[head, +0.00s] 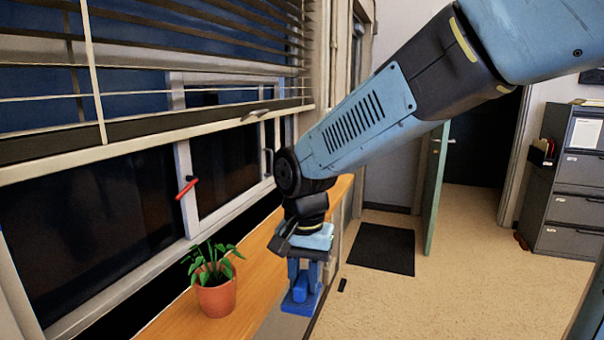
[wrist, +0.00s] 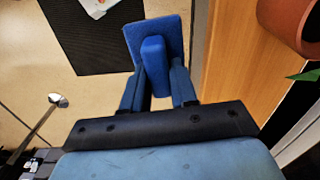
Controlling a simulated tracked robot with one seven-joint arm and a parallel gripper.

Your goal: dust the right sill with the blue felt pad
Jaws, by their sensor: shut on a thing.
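My gripper (head: 303,275) is shut on the blue felt pad (head: 301,304), gripping the raised block on its back. In the wrist view the pad (wrist: 174,32) shows its flat plate beyond the two fingers (wrist: 157,80). The wooden sill (head: 258,262) runs along under the window; it also shows in the wrist view (wrist: 236,65). The pad is beside the sill's room-side edge, with floor seen behind it in the wrist view. I cannot tell its height against the sill. No dust is clear on the sill.
A potted plant in an orange pot (head: 216,298) stands on the sill, left of my gripper; the pot also shows in the wrist view (wrist: 292,20). A window handle (head: 187,187) and blinds (head: 200,95) are behind. A dark mat (head: 381,249) lies on the floor.

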